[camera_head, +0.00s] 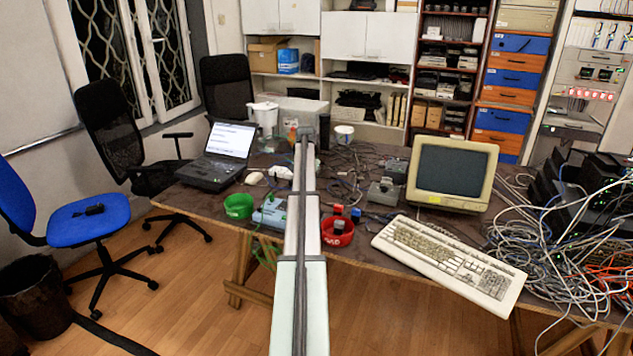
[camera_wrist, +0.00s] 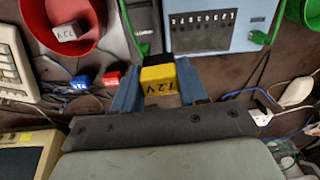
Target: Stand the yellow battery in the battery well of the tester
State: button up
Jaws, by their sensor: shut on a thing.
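The yellow battery (camera_wrist: 159,81), marked 12V with a dark end, is between the two blue fingers of my gripper (camera_wrist: 157,86) in the wrist view. My gripper is shut on it. The light blue tester (camera_wrist: 227,12) lies just beyond the battery, with a dark marked panel and green clips. The battery's dark end points toward the tester's near edge; I cannot tell the gap or height between them. The battery well cannot be made out clearly. In the head view the tester (camera_head: 268,213) is partly behind my arm, which hides the gripper and battery.
A red block (camera_wrist: 112,78) and a blue block (camera_wrist: 80,83) lie nearby. A green bowl (camera_head: 238,207) stands left of the tester. A keyboard (camera_head: 448,262), monitor (camera_head: 452,173) and cables are to the right.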

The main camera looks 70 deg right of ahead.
jog(key=shift+m, duration=0.4)
jog(key=shift+s+a+f, duration=0.45)
jog(key=shift+a+f, duration=0.35)
jog(key=shift+a, duration=0.4)
jog(key=shift+s+a+f, duration=0.4)
jog(key=shift+a+f, duration=0.4)
jog(key=shift+a, duration=0.45)
jog(key=shift+s+a+f, duration=0.45)
jog(key=shift+a+f, duration=0.35)
jog(key=shift+a, duration=0.4)
jog(key=shift+f, duration=1.05)
jog(key=o, duration=1.2)
notch_tip(320, 180, up, 14)
jog(key=shift+f, duration=0.1)
